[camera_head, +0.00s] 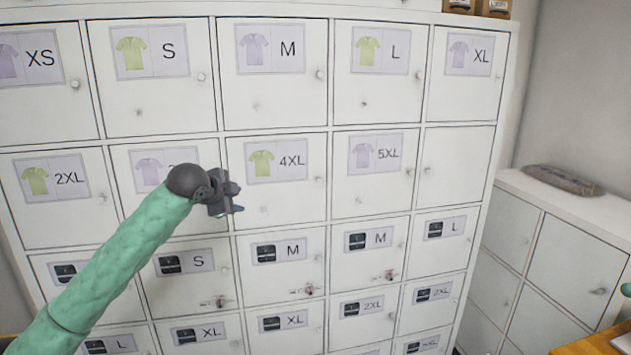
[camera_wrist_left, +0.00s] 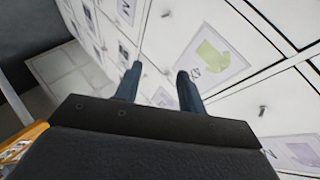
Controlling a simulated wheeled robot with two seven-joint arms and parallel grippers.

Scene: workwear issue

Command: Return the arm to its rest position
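My left arm, in a green sleeve, reaches up from the lower left in the head view. My left gripper (camera_head: 229,196) is in front of the locker wall (camera_head: 273,220), over the area between the 3XL-row door and the 4XL door (camera_head: 290,195). In the left wrist view the two fingers of the left gripper (camera_wrist_left: 160,84) stand apart with nothing between them, and labelled doors show beyond. Whether the fingertips touch a door cannot be told. My right gripper is not in view.
White doors with shirt and size labels fill most of the head view; small knobs and some keys stick out. A lower white cabinet (camera_head: 548,262) at the right carries a grey folded item (camera_head: 562,180). A wooden table edge (camera_head: 590,342) is at the lower right.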

